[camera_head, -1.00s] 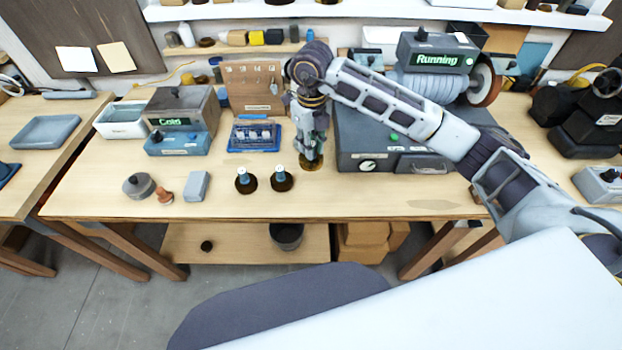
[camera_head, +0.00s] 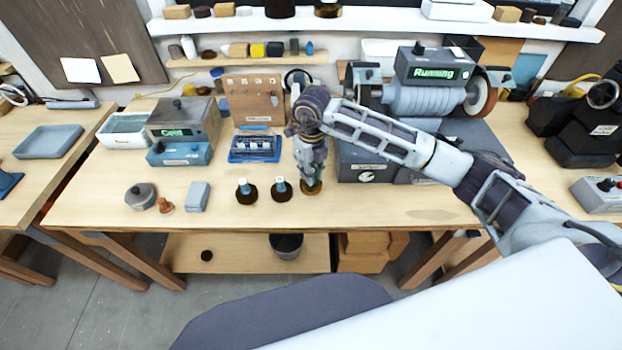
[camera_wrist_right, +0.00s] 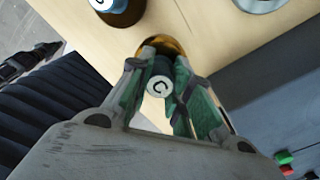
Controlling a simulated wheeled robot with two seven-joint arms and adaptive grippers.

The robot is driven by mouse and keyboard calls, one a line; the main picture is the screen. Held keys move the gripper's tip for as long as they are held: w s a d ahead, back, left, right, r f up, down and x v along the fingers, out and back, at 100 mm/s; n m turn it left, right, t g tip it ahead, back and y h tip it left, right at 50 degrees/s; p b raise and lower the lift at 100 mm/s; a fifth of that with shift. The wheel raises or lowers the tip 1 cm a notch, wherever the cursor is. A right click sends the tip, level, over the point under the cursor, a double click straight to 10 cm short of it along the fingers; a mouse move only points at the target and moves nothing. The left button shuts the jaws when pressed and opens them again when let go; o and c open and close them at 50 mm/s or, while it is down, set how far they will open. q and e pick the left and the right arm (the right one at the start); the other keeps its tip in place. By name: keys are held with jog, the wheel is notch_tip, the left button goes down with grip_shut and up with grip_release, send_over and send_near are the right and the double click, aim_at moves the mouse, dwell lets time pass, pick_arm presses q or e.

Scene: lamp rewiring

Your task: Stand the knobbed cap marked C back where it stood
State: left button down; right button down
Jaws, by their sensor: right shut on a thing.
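The knobbed cap marked C (camera_wrist_right: 158,87) shows between the fingers in the right wrist view, its letter facing the camera. Its amber-brown base (camera_head: 312,187) shows below my right gripper (camera_head: 311,172) in the head view, at the right end of a row of caps. My right gripper, also in the wrist view (camera_wrist_right: 168,82), is shut on its knob. The cap looks upright, low at the table; I cannot tell whether it touches. Two similar caps with blue knobs and dark bases, one (camera_head: 246,191) and another (camera_head: 281,188), stand to its left. My left gripper is out of view.
The wooden table (camera_head: 370,207) is clear in front of the caps. A grey case (camera_head: 368,163) stands close behind and right of my gripper. A blue rack (camera_head: 255,150) is behind the caps. A grey block (camera_head: 198,195) lies left of them.

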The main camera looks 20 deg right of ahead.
jog(key=shift+f+p, duration=0.35)
jog(key=shift+f, duration=1.4)
jog(key=shift+f, duration=0.15)
jog(key=c, duration=1.3)
grip_release()
jog(key=shift+r, duration=0.35)
notch_tip(320, 180, up, 12)
jog(key=shift+f+b, duration=0.15)
jog(key=shift+b, duration=1.1)
